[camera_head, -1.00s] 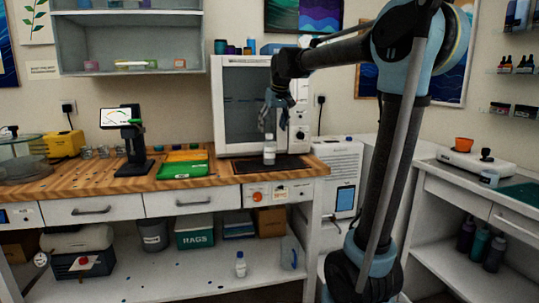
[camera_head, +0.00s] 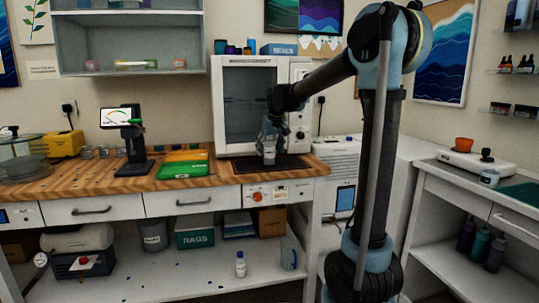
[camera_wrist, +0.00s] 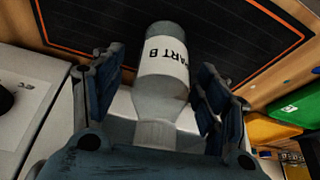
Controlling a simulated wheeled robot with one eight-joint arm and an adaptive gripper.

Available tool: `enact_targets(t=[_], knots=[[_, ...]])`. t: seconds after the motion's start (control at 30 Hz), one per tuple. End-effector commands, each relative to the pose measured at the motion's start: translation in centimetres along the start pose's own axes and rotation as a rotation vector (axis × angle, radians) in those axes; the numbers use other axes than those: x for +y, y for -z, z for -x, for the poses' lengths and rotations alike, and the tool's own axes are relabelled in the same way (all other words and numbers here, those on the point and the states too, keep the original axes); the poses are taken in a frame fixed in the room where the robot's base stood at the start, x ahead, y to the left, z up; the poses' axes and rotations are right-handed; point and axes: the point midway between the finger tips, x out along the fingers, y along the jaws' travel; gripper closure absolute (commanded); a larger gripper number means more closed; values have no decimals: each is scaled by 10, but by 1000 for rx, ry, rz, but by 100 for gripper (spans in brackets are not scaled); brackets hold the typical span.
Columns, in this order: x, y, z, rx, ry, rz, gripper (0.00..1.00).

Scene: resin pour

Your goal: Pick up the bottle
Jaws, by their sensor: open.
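The bottle (camera_wrist: 163,75) is clear-white with a white label reading "PART B". In the wrist view it lies between the two open fingers of my gripper (camera_wrist: 158,95), with a visible gap at least on the left side. In the head view the bottle (camera_head: 269,156) stands on the dark mat (camera_head: 293,163) in front of the white oven-like cabinet. My gripper (camera_head: 268,143) is around its upper part from above. The fingers partly hide the bottle there.
The white cabinet (camera_head: 243,101) stands right behind the mat. Green and orange trays (camera_head: 182,170) lie to the left on the wooden bench. A second bottle (camera_head: 240,264) stands on the lower shelf. A screen on a stand (camera_head: 133,152) is farther left.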

Motion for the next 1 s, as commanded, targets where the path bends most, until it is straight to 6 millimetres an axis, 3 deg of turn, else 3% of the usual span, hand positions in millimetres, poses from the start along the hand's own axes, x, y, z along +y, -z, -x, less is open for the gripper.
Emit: enact_targets(t=[0.3,0.5,0.6,0.87,1.0], knots=[[0,0,-5,0,0,0,35],[0,0,-4,0,0,0,80],[0,0,-4,0,0,0,89],[0,1,-2,0,0,0,89],[0,6,11,0,0,0,89]])
